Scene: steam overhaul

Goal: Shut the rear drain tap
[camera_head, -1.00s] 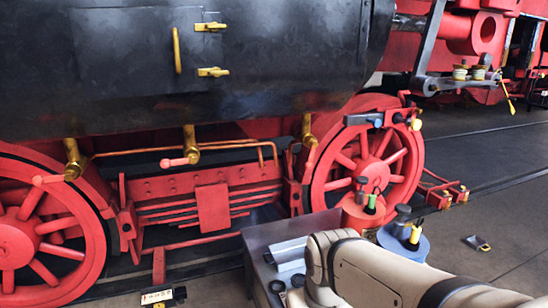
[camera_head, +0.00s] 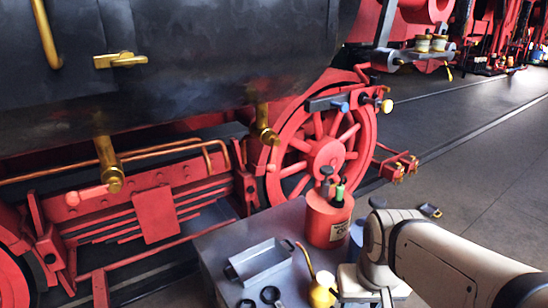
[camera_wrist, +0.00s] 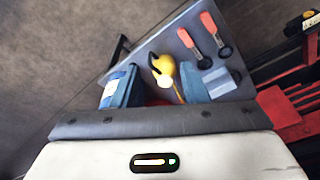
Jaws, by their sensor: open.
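Two brass drain taps hang under the black boiler-like casing in the head view. I cannot tell from the picture which is the rear tap. In the wrist view my gripper (camera_wrist: 163,82) is open, with blue-grey fingers either side of a yellow oil can seen beyond them. It appears empty and away from both taps; the arm hides it in the head view.
A grey bench (camera_head: 215,250) stands before the engine. It carries a grey tray (camera_head: 262,264), a red can (camera_head: 328,220) and the yellow oil can (camera_head: 322,291). Two red-handled tools (camera_wrist: 187,38) lie on it in the wrist view. Open floor (camera_head: 460,160) lies right.

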